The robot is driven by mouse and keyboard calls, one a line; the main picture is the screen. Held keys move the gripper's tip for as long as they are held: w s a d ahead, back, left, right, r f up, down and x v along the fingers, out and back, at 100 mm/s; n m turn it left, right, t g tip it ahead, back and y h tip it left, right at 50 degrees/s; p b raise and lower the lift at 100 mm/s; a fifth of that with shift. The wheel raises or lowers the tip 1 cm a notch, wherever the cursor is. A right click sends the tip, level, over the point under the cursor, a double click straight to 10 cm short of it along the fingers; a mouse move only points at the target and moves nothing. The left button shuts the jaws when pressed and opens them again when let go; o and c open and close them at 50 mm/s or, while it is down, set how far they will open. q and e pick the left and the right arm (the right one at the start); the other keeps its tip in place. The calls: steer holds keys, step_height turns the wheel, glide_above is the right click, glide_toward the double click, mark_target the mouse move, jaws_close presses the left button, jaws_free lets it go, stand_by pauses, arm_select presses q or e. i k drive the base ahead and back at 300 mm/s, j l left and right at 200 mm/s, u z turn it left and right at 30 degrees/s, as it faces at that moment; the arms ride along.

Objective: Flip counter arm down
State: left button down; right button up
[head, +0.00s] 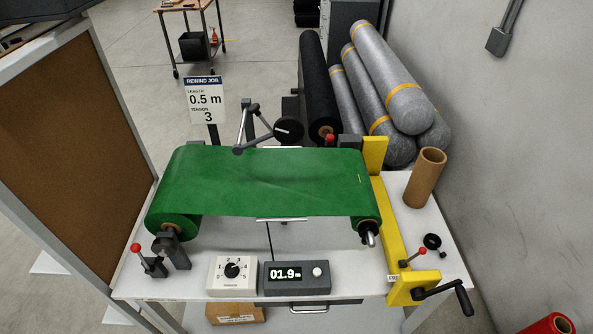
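The counter arm (262,119) is a grey linkage on a post behind the green sheet (260,180), near the middle of the machine. A black measuring wheel (289,130) is at its right end and looks raised behind the sheet's back edge. A dark knob-like end (238,150) reaches to the sheet's back edge; I cannot tell whether it touches. The counter box (297,278) at the front of the table reads 01.9 m. Neither of my grippers is in view.
A tension dial (232,273) stands left of the counter box. Red-knobbed levers stand at left (137,248) and right (421,252). A yellow frame with a crank (440,293) and a cardboard tube (425,177) are at right. A job sign (206,100) says 0.5 m, tension 3.

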mark_target(287, 128)
steer(key=i+j, duration=0.4)
steer(key=i+j+z, duration=0.15)
steer(key=i+j, duration=0.25)
steer(key=j, duration=0.2)
